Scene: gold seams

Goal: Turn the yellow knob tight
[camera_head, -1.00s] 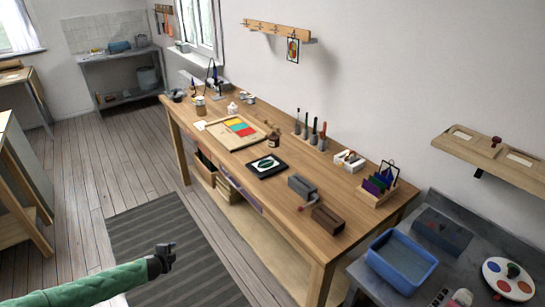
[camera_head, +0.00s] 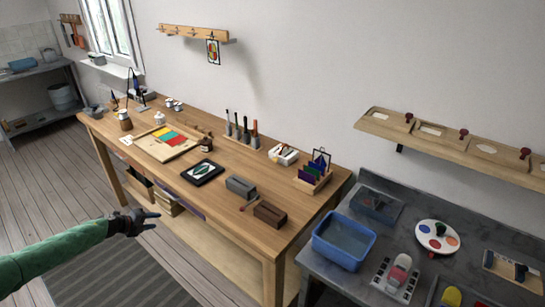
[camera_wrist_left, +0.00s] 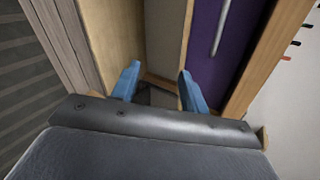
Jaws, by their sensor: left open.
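A small yellow piece (camera_head: 452,296) shows at the bottom edge of the head view, on the grey bench at the right. It is cut off, and I cannot tell whether it is the yellow knob. My left gripper (camera_head: 151,220) is open and empty, in front of the wooden workbench and far from that piece. In the left wrist view its two blue fingertips (camera_wrist_left: 158,82) are spread, with wood panels and a purple surface beyond them. My right gripper is not in view.
The wooden workbench (camera_head: 232,215) carries a tray, tools and small boxes. The grey bench (camera_head: 393,235) holds a blue tub (camera_head: 343,240), a paint palette (camera_head: 437,236) and a red-and-white device (camera_head: 399,273). A wall shelf (camera_head: 455,145) with dark red knobs hangs above it. A striped mat (camera_head: 110,275) lies on the floor.

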